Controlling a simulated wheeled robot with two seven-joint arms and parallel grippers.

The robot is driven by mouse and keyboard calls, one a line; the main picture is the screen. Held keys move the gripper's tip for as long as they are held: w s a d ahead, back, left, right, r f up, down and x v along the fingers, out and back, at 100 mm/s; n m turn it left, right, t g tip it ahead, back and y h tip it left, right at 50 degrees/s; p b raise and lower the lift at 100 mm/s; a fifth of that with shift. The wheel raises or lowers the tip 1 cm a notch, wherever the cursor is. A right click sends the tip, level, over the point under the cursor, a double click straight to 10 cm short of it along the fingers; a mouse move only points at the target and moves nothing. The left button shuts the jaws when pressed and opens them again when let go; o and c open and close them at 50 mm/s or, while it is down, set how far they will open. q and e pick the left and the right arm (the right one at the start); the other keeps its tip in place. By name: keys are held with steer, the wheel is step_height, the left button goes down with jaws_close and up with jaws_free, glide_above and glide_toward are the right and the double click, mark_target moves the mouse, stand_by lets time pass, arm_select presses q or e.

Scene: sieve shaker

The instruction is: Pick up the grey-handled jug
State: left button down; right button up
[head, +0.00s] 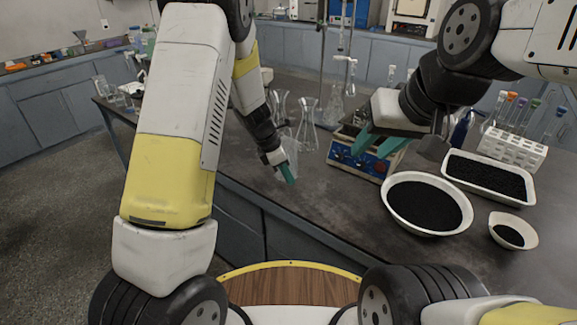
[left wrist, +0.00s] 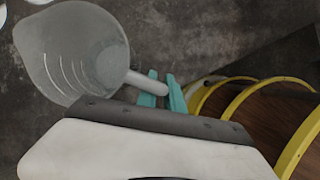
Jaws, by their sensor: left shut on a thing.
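The grey-handled jug (left wrist: 85,50) is a clear, see-through vessel with a spout and marks on its wall, seen at the upper left of the left wrist view. Its pale grey handle (left wrist: 146,83) reaches between the teal fingers of my left gripper (left wrist: 168,92), which is shut on it. In the head view my left gripper (head: 287,173) is at the near edge of the bench, and the jug is hard to make out behind it. My right gripper (head: 369,148) is open and empty, with its teal fingers apart above the blue-fronted device.
A blue-fronted device (head: 356,160) stands on the dark bench. Clear conical flasks (head: 307,130) stand behind my left gripper. At right are a round bowl of black grains (head: 391,206), a white tray (head: 527,172), a small dish (head: 495,231) and a tube rack (head: 513,149).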

arm_select(q)
steer(key=s+r, duration=0.1)
steer(key=s, duration=1.4)
steer(key=shift+s+a+r, duration=0.15)
steer(key=shift+s+a, duration=0.1)
steer(key=shift+a, duration=0.1)
stand_by(0.5)
